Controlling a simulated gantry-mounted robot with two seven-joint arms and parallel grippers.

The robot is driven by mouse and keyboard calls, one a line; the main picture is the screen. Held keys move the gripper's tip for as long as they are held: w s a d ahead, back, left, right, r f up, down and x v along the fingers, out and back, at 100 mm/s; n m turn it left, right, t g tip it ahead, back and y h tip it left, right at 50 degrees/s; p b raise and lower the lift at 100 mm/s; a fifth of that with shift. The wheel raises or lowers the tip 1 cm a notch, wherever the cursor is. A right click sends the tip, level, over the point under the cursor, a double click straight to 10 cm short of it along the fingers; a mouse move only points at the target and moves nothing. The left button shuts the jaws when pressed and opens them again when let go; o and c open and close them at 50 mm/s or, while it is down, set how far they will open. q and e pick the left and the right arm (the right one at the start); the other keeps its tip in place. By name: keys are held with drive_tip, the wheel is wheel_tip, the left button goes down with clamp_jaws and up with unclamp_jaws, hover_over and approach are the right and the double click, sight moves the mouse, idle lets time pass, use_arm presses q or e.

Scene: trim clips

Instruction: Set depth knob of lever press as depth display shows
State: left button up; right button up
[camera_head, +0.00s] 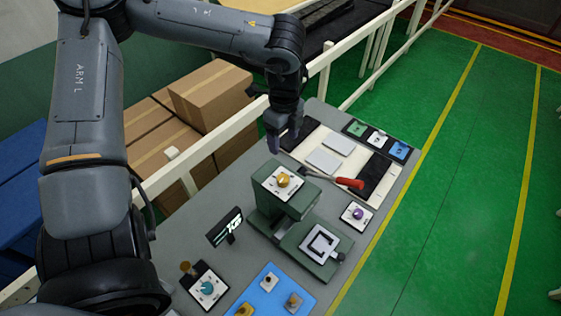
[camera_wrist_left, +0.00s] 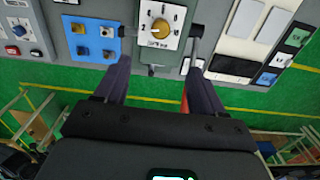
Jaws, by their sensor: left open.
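The lever press (camera_head: 262,222) is a green machine on the grey table, with a red-handled lever (camera_head: 348,183) at its side. A yellow knob (camera_head: 283,180) sits on a white dial plate on its top. In the left wrist view the knob (camera_wrist_left: 160,29) and its marked plate (camera_wrist_left: 148,42) show ahead of the fingers. The depth display (camera_head: 225,227) is a small tilted black screen with light characters, too small to read surely. My left gripper (camera_head: 283,139) is open and empty, behind and above the press, apart from the knob. My right gripper is not in view.
A purple-button plate (camera_head: 357,214) is right of the press. A blue panel (camera_head: 262,287) with knobs and a teal-dial plate (camera_head: 207,288) are in front. Pale and black pads (camera_head: 340,143) lie behind. A white rail (camera_head: 210,143) and cardboard boxes (camera_head: 205,95) stand beyond the table.

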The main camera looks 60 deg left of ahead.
use_arm(q)
drive_tip(key=b, duration=0.6)
hover_over(283, 177)
wheel_tip(283, 177, down, 7)
wheel_tip(283, 177, down, 11)
drive_tip(key=shift+s+d+r+p, duration=0.1)
drive_tip(key=shift+p, duration=1)
drive_tip(key=c, duration=1.1)
